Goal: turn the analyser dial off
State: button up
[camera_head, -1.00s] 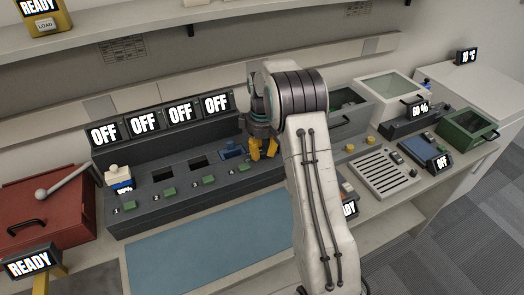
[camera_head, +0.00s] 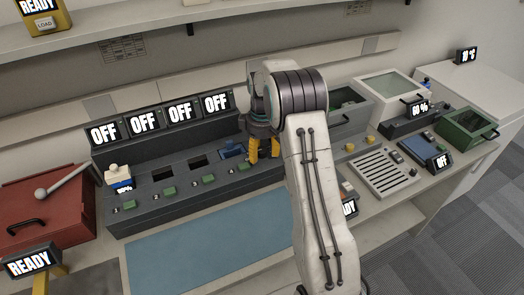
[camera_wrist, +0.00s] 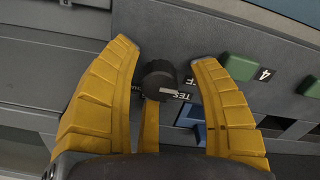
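The analyser dial (camera_wrist: 158,78) is a round black knob on the dark grey panel in the wrist view. Its white pointer line points right, toward lettering that reads "TES", partly cut off; other lettering ending in "F" shows just above that. My gripper (camera_wrist: 165,54) has its yellow fingers apart, one on each side of the dial, with gaps between them and the knob. In the head view my gripper (camera_head: 264,150) points down at the right end of the dark console (camera_head: 150,220); the dial is hidden there.
Several displays reading OFF (camera_head: 216,103) stand behind the console. A green button (camera_wrist: 240,66) marked 4 and a blue part (camera_wrist: 200,132) lie close to the right finger. A red box (camera_head: 45,210) stands at left; a slotted grey unit (camera_head: 385,175) stands at right.

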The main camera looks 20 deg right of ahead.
aim_at(262, 150)
jog(key=shift+r, duration=0.1)
notch_tip(262, 150, up, 12)
dwell(0.8)
dwell(0.5)
